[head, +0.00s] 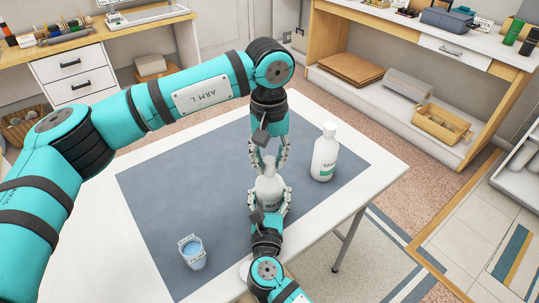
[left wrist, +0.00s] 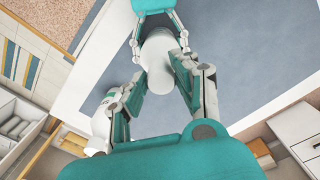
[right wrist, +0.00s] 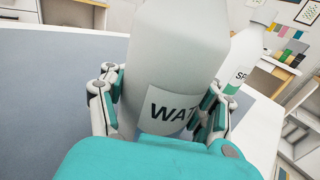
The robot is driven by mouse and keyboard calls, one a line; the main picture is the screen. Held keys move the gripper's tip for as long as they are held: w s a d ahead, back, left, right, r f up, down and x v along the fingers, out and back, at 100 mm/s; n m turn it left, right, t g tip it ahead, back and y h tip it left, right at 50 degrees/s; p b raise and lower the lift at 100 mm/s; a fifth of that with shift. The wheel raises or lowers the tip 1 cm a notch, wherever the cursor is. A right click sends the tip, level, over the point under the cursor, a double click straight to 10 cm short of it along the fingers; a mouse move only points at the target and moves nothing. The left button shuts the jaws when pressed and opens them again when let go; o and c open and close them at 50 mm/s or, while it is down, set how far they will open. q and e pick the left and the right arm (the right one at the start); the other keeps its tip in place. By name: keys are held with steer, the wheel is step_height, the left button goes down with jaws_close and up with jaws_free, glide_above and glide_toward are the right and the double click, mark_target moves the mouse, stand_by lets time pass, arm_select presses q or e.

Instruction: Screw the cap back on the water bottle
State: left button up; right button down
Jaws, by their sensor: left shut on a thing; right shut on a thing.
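The white water bottle (head: 268,187), labelled "WA…", stands on the blue-grey mat in the head view. My right gripper (head: 268,203) is shut around its body; the right wrist view shows the bottle (right wrist: 170,65) between both fingers. My left gripper (head: 269,157) comes down from above, its fingers closed around a small white piece at the bottle's top, which looks like the cap. The left wrist view looks down on the white bottle (left wrist: 157,55) beyond the left fingers. The fingers partly hide the cap, and I cannot tell how it sits on the neck.
A clear cup of blue liquid (head: 193,252) stands at the front left. The mat's left part is clear. Benches line the back.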

arm_select(q)
steer(key=shift+f, duration=0.2)
steer(key=shift+m, duration=0.3)
steer(key=m, duration=0.5)
steer(key=shift+a, duration=0.1)
steer(key=m, duration=0.4)
steer(key=shift+m, duration=0.4)
steer(key=o, duration=0.7)
steer(key=shift+o, duration=0.2)
